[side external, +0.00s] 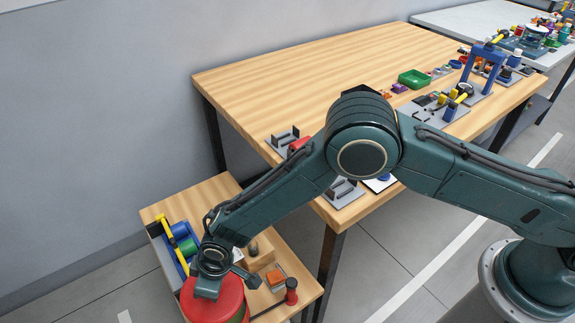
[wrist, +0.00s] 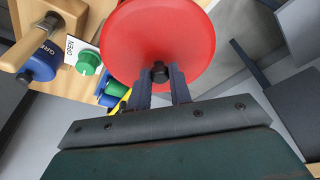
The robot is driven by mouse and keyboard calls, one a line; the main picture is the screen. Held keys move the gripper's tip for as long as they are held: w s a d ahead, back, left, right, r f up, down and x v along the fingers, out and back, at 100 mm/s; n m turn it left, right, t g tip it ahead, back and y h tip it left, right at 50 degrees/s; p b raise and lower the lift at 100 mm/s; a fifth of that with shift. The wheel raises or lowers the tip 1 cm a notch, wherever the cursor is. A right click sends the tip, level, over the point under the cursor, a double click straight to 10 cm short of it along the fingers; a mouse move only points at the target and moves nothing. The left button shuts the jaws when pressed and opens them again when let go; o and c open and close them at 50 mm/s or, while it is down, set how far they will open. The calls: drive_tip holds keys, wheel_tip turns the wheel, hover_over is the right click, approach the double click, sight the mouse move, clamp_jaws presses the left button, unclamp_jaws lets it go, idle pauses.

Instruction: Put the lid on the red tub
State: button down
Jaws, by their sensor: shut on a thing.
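My gripper (wrist: 160,76) is shut on the dark knob of a round red lid (wrist: 158,35), with one finger on each side of the knob. In the side external view my gripper (side external: 207,290) points down over the red lid (side external: 229,294), at the bottom edge of the frame above the low wooden table. The lid hides what is beneath it, and I cannot make out a red tub apart from it. A bit of green shows at its lower right edge. I cannot tell whether the lid touches anything below.
A low wooden table (side external: 188,193) holds blue and green cylinders (side external: 183,238), a yellow bar (side external: 170,243), an orange piece (side external: 275,277) and a dark-red-topped post (side external: 291,291). A higher wooden workbench (side external: 275,85) with several small items stands behind, its left part clear.

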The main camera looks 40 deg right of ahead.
drive_tip(key=shift+f, duration=1.1)
drive_tip(key=shift+f, duration=0.2)
drive_tip(key=shift+f, duration=3)
drive_tip(key=shift+f, duration=0.15)
drive_tip(key=c, duration=0.7)
unclamp_jaws()
drive_tip(key=shift+r, duration=3.45)
